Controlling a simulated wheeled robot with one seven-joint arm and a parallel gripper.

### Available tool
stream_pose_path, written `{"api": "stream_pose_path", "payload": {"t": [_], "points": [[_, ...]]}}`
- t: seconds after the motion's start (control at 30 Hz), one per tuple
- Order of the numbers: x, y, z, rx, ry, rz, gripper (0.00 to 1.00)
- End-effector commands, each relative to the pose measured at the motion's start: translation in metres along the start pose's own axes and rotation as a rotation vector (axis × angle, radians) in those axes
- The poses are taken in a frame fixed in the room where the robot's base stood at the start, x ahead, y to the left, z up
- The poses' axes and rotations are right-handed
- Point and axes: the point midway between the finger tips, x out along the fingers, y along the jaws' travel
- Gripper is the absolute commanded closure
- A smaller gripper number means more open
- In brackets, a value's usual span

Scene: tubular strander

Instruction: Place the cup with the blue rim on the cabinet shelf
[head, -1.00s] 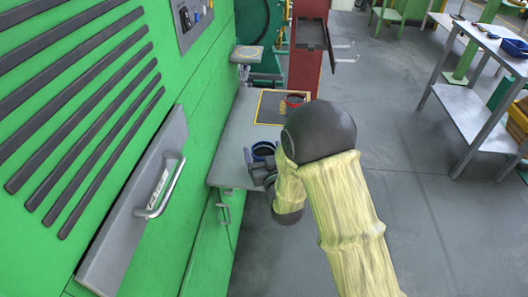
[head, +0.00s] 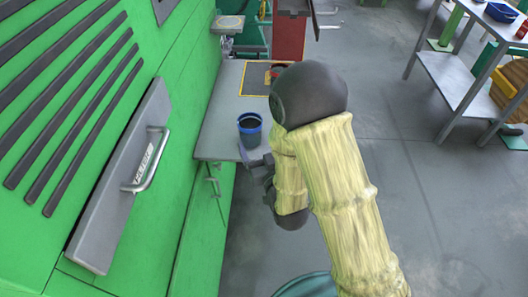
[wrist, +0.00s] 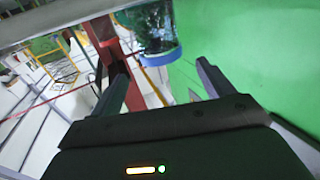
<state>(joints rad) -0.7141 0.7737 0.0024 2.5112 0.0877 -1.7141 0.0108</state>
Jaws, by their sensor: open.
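The cup with the blue rim (head: 250,128) stands upright on the grey shelf (head: 218,132) beside the green cabinet, near the shelf's front edge. It is dark inside. My gripper (head: 256,168) is just in front of the cup and partly hidden by my arm in the head view. In the wrist view the cup (wrist: 150,28) shows at the top, its blue rim downward in the picture. There my gripper (wrist: 160,68) is open, its fingers pointing toward the cup on either side in the picture. The cup appears beyond the fingertips and not held.
A red container (head: 278,71) sits on the yellow-bordered mat at the shelf's far end, partly behind my arm. The green cabinet (head: 190,90) has a drawer handle (head: 150,160) at left. A metal table (head: 455,85) stands at right, with clear floor between.

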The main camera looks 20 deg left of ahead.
Motion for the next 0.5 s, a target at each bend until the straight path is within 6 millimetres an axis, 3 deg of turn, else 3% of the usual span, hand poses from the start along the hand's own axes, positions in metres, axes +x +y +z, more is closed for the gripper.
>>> {"api": "stream_pose_path", "payload": {"t": [0.5], "points": [[-0.025, 0.0, -0.004, 0.0, -0.002, 0.0, 0.2]]}}
